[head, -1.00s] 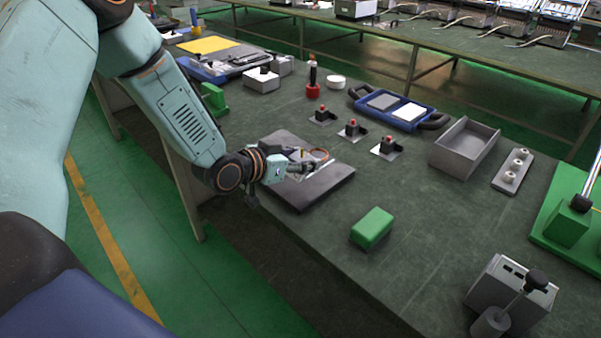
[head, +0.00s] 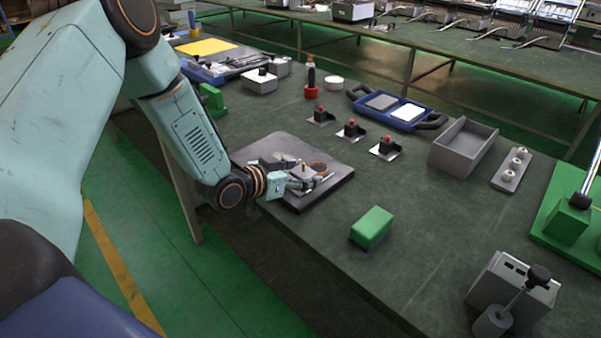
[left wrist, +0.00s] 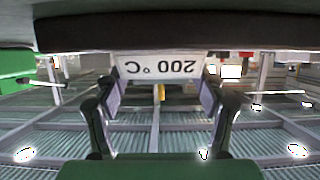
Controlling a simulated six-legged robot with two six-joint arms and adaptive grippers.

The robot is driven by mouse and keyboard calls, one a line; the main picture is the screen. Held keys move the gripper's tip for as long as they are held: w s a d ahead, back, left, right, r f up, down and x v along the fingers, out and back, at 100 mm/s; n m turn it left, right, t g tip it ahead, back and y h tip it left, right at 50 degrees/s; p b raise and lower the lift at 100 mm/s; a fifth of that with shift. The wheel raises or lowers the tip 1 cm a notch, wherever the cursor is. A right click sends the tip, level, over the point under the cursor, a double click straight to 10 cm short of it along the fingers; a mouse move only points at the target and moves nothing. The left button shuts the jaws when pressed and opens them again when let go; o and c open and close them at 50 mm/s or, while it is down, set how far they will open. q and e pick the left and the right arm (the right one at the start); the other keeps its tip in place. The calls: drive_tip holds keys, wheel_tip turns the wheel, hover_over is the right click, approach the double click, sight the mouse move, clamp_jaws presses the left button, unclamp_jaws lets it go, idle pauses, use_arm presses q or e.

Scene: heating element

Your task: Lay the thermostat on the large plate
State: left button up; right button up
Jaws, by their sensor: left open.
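The thermostat (head: 302,174) is a small pale block with a brass-coloured pin on top. It sits on the dark grey large plate (head: 338,190) near the table's front edge. In the left wrist view its white "200 °C" label (left wrist: 160,67) appears upside down, against the dark slab of the plate (left wrist: 180,29). My left gripper (head: 318,182) is open around the thermostat, with a finger on each side of the label in the wrist view (left wrist: 160,95). Whether a finger touches it, I cannot tell. My right gripper is not in view.
A green block (head: 372,228) stands right of the plate. Three red-knobbed parts (head: 351,130) and a grey open box (head: 463,145) stand farther back.

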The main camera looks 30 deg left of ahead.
use_arm(q)
drive_tip(key=shift+w+f, duration=0.15)
drive_tip(key=shift+w, duration=0.15)
drive_tip(key=p+v, duration=0.2)
drive_tip(key=v, duration=0.4)
drive_tip(key=shift+s+r, duration=0.15)
drive_tip(key=shift+r, duration=0.05)
drive_tip(key=shift+s+a+r+p, duration=0.3)
drive_tip(key=shift+s+p, duration=0.15)
drive_tip(key=shift+s, duration=0.15)
drive_tip(key=p+v, duration=0.2)
drive_tip(key=v, duration=0.1)
drive_tip(key=shift+s+a+r, duration=0.1)
drive_tip(key=shift+s, duration=0.2)
drive_tip(key=shift+s+p, duration=0.2)
drive_tip(key=shift+p, duration=0.1)
